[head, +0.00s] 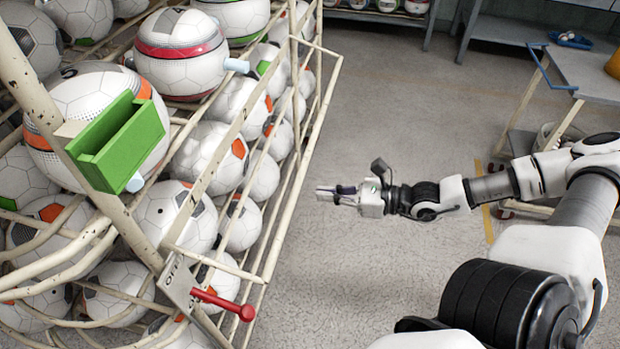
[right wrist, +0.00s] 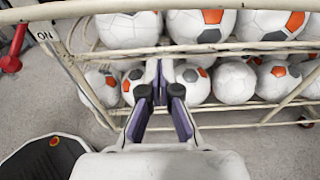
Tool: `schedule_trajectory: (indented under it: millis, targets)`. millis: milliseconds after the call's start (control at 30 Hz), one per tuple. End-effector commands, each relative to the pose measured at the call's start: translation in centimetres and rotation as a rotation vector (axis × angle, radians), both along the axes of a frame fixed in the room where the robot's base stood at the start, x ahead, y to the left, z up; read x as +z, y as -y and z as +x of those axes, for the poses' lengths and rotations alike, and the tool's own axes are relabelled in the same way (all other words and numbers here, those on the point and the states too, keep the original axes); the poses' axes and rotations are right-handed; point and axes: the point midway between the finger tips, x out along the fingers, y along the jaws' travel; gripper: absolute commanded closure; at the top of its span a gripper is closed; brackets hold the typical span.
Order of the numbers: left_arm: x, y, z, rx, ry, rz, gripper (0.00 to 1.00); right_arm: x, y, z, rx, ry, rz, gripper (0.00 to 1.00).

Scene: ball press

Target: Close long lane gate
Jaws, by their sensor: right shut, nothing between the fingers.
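The cream-painted tubular rack (head: 150,255) full of soccer balls fills the left of the head view. A long barred side frame (head: 318,110), which looks like the long lane gate, runs along its right side and stands out from the balls; whether it is latched I cannot tell. In the right wrist view a long cream rail (right wrist: 240,47) crosses in front of the balls. My right gripper (head: 325,193) is shut and empty, over the floor to the right of the frame, pointing at it. It also shows in the right wrist view (right wrist: 164,70). My left gripper is not in view.
A red lever (head: 222,303) sits on a labelled plate (head: 178,285) at the rack's near corner. A green open box (head: 120,143) is fixed on the post. A grey table (head: 590,72) stands at the upper right. The floor (head: 400,110) between is clear.

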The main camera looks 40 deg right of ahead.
Motion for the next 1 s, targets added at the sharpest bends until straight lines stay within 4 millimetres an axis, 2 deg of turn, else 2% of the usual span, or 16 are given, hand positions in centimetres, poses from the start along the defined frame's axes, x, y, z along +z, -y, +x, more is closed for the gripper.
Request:
schedule_trajectory:
  millis: [33,167,467,500,533,667,800,1000]
  targets:
    - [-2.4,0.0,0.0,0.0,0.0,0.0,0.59,-1.2,-0.4,0.7,-0.004,0.008,0.002,1.0]
    - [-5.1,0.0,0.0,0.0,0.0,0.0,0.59,-1.4,-1.6,1.9,0.001,0.006,0.001,1.0]
    - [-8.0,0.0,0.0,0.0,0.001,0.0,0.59,-1.1,-3.1,3.7,-0.001,0.007,0.002,1.0]
    - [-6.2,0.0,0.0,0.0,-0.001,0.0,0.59,0.5,-3.1,3.6,0.002,-0.001,-0.004,1.0]
    - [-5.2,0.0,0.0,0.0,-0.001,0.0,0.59,1.3,-3.0,3.5,0.002,-0.003,-0.005,1.0]
    - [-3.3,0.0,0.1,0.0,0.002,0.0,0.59,2.7,-2.8,3.2,0.002,-0.004,-0.006,1.0]
    - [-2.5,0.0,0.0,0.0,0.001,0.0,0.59,3.3,-2.6,3.1,0.0,-0.002,-0.004,1.0]
    - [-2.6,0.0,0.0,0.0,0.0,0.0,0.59,3.2,-2.6,3.1,0.0,-0.002,-0.004,1.0]
